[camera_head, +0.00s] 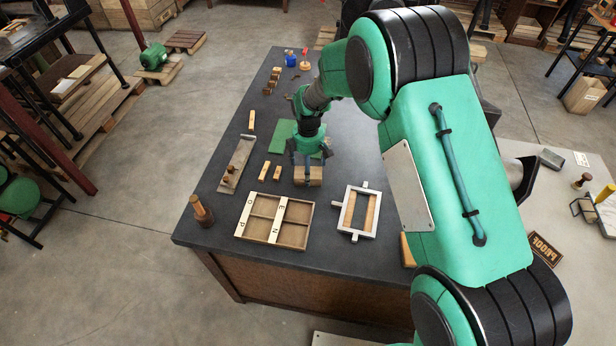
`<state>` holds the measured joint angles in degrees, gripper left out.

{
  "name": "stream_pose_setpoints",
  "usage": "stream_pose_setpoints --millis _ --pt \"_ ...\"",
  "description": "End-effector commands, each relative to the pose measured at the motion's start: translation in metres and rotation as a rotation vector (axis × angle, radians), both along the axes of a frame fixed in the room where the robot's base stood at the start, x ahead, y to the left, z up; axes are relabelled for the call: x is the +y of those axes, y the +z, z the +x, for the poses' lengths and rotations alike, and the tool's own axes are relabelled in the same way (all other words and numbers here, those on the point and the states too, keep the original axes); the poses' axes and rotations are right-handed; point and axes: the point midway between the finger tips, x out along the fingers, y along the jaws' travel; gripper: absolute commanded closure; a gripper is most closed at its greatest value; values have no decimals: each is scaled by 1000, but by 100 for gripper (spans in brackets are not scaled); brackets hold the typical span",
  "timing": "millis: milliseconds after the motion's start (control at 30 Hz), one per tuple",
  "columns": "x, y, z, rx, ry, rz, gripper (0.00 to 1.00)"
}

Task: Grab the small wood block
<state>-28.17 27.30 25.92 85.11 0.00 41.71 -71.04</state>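A small wood block (314,177), tan-brown, lies on the dark table just in front of the green mat. My gripper (308,162) points down right over it, with its fingers spread apart. The fingertips are close to the block's back and top; I cannot tell if they touch it. Two narrow light wood pieces, one on the left (264,171) and one on the right (277,173), lie to the left of the block.
A wooden tray with lettered strips (293,238) and a metal frame (368,211) lie in front. A long metal-and-wood tray (238,163) and a wooden-handled tool (202,212) are at left. A green mat (283,134) lies behind. My arm covers the table's right side.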

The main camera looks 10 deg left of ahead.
Motion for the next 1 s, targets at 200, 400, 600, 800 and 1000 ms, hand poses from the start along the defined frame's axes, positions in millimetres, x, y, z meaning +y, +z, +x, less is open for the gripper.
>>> stream_pose_setpoints --millis 200,400,600,800,1000 --pt "0 -17 0 0 0 0 11" --pt "0 -18 0 -1 0 0 11" --pt "0 -17 0 -1 0 0 11" --pt "0 -17 0 -1 0 0 19" --pt "0 -17 0 -1 0 0 59"
